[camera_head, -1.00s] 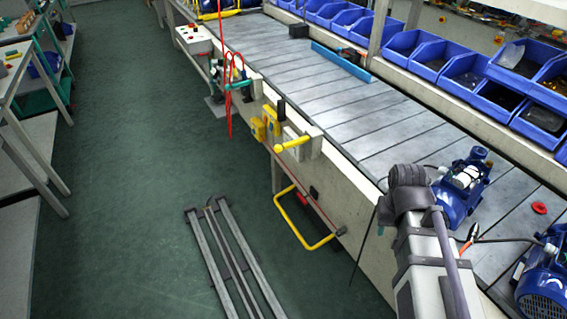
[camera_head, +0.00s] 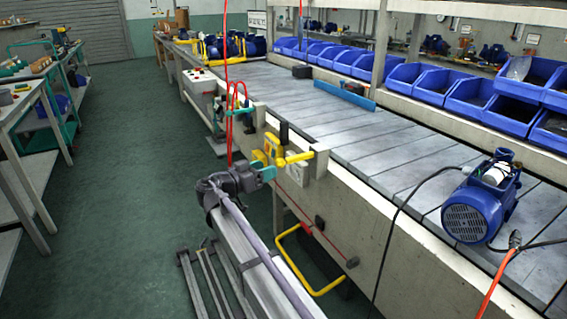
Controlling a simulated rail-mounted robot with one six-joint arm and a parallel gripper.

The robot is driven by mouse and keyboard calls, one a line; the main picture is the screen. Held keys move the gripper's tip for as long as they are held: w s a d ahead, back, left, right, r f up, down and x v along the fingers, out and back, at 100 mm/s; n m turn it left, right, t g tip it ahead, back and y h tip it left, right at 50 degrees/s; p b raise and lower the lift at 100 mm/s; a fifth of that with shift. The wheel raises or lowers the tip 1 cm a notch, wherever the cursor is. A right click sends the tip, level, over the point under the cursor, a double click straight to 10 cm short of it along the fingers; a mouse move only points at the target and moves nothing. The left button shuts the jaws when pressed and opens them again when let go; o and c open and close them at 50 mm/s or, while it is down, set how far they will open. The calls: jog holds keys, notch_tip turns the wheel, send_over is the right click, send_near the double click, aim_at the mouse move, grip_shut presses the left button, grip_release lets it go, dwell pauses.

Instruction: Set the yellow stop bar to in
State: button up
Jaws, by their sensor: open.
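A low yellow U-shaped bar (camera_head: 318,291) sticks out from the lower side of the conveyor bench. A yellow handle (camera_head: 299,157) is mounted higher, at the bench's front edge beside a bracket. I cannot tell for certain which of these is the stop bar. My gripper (camera_head: 266,174) is open, with a teal fingertip showing. In the picture it lies just left of and below the yellow handle, and above and left of the U-shaped bar. I see no contact with either. My forearm hides part of the bench side below.
Red cords (camera_head: 229,120) hang close to the left of my gripper. A yellow switch box (camera_head: 274,147) and a black-handled lever sit by the handle. A blue pump (camera_head: 482,204) with a cable lies on the conveyor at right. The green aisle floor (camera_head: 125,190) at left is open.

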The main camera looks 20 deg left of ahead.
aim_at(284, 161)
jog(key=x, duration=0.8)
jog(key=shift+d, duration=0.1)
grip_shut()
